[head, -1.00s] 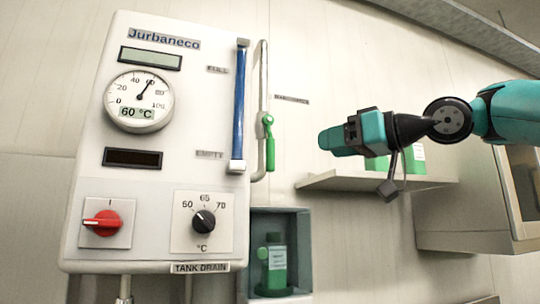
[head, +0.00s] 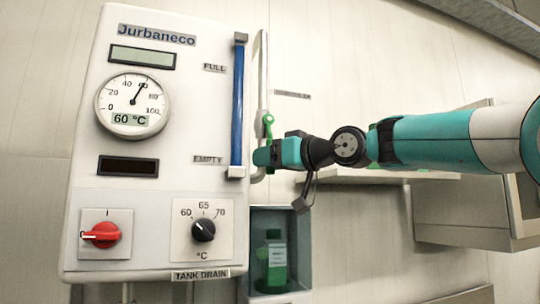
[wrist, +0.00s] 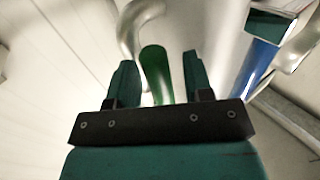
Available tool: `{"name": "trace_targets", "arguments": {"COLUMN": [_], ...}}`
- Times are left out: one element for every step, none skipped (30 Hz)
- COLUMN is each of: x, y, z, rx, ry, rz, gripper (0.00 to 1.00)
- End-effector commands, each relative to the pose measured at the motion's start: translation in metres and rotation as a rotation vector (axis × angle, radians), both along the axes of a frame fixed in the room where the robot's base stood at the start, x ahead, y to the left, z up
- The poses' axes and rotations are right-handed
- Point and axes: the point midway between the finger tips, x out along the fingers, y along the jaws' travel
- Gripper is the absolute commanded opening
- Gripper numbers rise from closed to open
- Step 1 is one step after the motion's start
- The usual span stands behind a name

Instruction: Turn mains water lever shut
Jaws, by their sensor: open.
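The green mains water lever (head: 268,124) sits on the pale vertical pipe (head: 259,70) to the right of the kettle panel. In the head view my gripper (head: 262,157) is at the lever and covers its lower part. In the wrist view the green lever handle (wrist: 156,72) stands between the two open fingers of my gripper (wrist: 156,76), with a gap on the right side. The fingers do not appear closed on it. Whether the left finger touches the handle cannot be told.
The white kettle panel (head: 165,70) carries a blue level tube (head: 238,105), a dial (head: 133,103), a red switch (head: 103,234) and a black knob (head: 203,229). A green bottle (head: 273,262) stands in a grey box below. A shelf (head: 430,176) lies behind my arm.

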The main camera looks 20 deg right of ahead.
Motion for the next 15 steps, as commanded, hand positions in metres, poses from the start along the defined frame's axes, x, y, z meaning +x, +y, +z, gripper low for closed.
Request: {"name": "trace_targets", "arguments": {"x": [0.0001, 0.0, 0.0, 0.0, -0.0001, -0.0002, -0.0002, -0.0002, -0.0003, -0.0003, -0.0002, -0.0002, -0.0004, -0.0003, -0.0003], "y": [0.0001, 0.0, -0.0001, -0.0001, -0.0002, -0.0002, -0.0002, -0.0002, -0.0003, -0.0003, -0.0004, -0.0004, -0.0004, -0.0004, -0.0004], "z": [-0.0001, -0.0002, -0.0002, -0.0002, -0.0002, -0.0001, -0.0001, -0.0001, -0.0001, -0.0001, 0.0, 0.0, 0.0, 0.0, 0.0001], "rx": [0.0, 0.0, 0.0, 0.0, 0.0, 0.0, 0.0, 0.001, 0.001, 0.0, 0.001, 0.001, 0.001, 0.001, 0.0], "ry": [0.0, 0.0, 0.0, 0.0, 0.0, 0.0, 0.0, -0.001, -0.001, 0.0, -0.001, -0.001, -0.001, -0.001, 0.0], "rz": [0.0, 0.0, 0.0, 0.0, 0.0, 0.0, 0.0, 0.0, 0.0, 0.0, 0.0, 0.0, 0.0, 0.0, 0.0], "gripper": [0.47, 0.47, 0.47, 0.47, 0.47, 0.37, 0.3, 0.24, 0.14, 0.07, 0.01, 0.0, 0.0, 0.0, 0.0]}}
